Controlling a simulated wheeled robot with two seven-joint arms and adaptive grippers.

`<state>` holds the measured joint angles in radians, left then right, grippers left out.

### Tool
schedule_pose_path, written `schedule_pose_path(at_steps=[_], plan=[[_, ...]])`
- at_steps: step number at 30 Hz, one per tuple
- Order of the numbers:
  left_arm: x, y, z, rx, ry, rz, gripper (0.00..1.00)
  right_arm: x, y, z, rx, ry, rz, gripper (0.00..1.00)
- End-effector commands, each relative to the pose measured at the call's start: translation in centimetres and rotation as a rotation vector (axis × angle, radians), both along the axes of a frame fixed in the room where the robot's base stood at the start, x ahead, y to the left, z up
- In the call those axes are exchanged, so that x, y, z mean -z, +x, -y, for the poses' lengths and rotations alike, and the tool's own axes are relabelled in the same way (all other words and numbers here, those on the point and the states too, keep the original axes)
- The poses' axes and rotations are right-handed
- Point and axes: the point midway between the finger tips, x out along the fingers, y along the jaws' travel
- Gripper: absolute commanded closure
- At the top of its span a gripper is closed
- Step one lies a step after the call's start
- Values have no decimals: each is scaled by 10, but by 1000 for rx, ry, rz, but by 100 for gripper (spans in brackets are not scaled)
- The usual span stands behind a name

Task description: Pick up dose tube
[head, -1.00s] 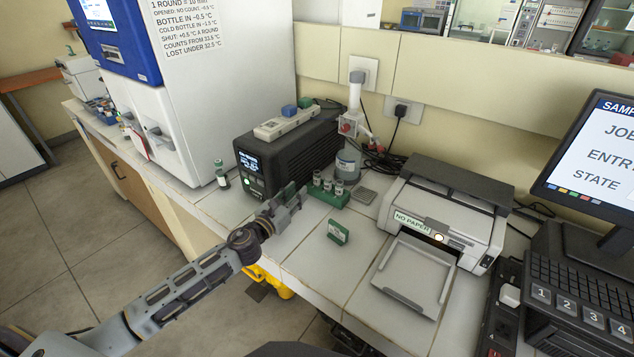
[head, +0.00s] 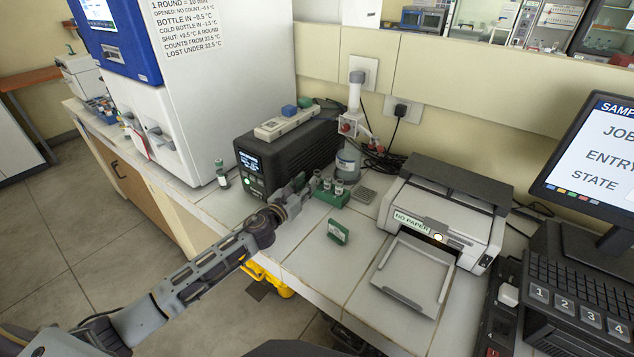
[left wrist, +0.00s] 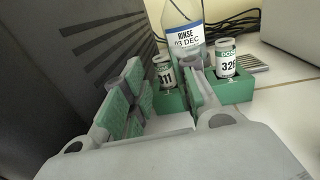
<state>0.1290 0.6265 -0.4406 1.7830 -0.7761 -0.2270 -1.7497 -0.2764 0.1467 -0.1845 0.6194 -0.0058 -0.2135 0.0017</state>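The dose tubes are small capped vials with white labels in a green rack (head: 332,200) on the bench. In the left wrist view one tube marked 311 (left wrist: 165,72) shows between my fingertips, and one marked 326 (left wrist: 226,60) stands to the right, outside the right finger. My left gripper (head: 298,192) is at the rack's left side, low over the bench. In the left wrist view its green-padded fingers (left wrist: 172,85) are apart, with a gap between them and no clear contact with tube 311. The right finger hides part of the rack. My right gripper is not seen.
A black device (head: 285,150) stands close to the gripper's left. A rinse bottle (head: 348,163) stands behind the rack. A small green block (head: 338,232) lies in front, and a printer (head: 440,215) is to the right. A lone vial (head: 221,175) stands left.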

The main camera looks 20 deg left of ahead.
Motion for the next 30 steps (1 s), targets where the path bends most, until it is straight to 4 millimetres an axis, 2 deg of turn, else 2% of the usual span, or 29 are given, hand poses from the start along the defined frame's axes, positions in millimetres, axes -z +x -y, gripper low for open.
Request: schedule_pose_path(at_steps=[11, 24, 30], plan=[[1, 5, 1, -1, -1, 0, 72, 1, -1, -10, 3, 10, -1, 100], [5, 39, 11, 0, 0, 1, 72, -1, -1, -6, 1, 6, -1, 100], [5, 49, 14, 0, 0, 0, 72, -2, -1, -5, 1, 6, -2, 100]])
